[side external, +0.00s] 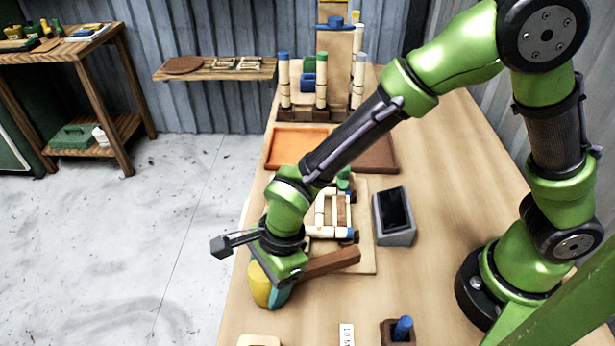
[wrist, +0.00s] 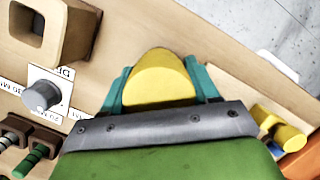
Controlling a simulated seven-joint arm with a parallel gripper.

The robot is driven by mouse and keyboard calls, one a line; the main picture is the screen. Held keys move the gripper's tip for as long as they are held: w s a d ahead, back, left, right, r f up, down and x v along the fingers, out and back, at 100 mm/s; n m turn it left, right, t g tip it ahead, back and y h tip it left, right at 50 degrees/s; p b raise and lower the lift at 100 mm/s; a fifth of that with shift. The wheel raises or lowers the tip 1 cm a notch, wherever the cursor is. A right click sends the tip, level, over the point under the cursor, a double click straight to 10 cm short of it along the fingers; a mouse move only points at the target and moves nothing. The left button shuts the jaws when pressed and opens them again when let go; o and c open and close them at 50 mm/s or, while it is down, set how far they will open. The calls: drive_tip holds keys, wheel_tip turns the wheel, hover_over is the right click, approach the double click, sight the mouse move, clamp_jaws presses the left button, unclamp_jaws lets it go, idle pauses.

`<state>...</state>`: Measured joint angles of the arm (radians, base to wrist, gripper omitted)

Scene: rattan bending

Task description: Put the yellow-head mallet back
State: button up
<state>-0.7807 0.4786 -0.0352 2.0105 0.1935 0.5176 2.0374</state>
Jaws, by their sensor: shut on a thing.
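The yellow-head mallet (side external: 260,284) is at my gripper near the left edge of the table. My gripper (side external: 278,288) points down with its teal fingers shut on the yellow head. In the wrist view the rounded yellow head (wrist: 160,80) sits between the two teal fingers of my gripper (wrist: 160,88). A brown wooden bar (side external: 332,262), which looks like the mallet's handle, reaches right from under the gripper. I cannot tell whether the mallet touches the table. A hollow wooden block (wrist: 78,35) with a square opening stands apart from the head in the wrist view.
A board with a pale rod frame (side external: 364,258) lies behind the gripper, with a grey box (side external: 394,218) to its right. An orange tray (side external: 298,147) and upright posts stand farther back. A blue peg in a brown block (side external: 400,330) and a label (side external: 346,335) are at the front.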

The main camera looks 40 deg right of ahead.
drive_tip(key=shift+f, duration=0.5)
drive_tip(key=o, duration=1.6)
drive_tip(key=v, duration=1.6)
drive_tip(key=s+d+r+n+t, duration=0.1)
drive_tip(key=d+r+n+t, duration=0.1)
drive_tip(key=d+n, duration=0.3)
drive_tip(key=s+d+r+n+t, duration=0.1)
drive_tip(key=d+n, duration=0.4)
drive_tip(key=d, duration=0.5)
drive_tip(key=s+d+r+n+t, duration=0.2)
drive_tip(key=d+r+n+t, duration=0.1)
drive_tip(key=d, duration=0.5)
drive_tip(key=shift+s+d+r+n+h, duration=0.1)
drive_tip(key=shift+d+r+n+h, duration=0.1)
drive_tip(key=shift+r+n, duration=0.3)
drive_tip(key=shift+d+r+n+h, duration=0.1)
drive_tip(key=shift+r+n+h, duration=0.1)
drive_tip(key=shift+n, duration=0.5)
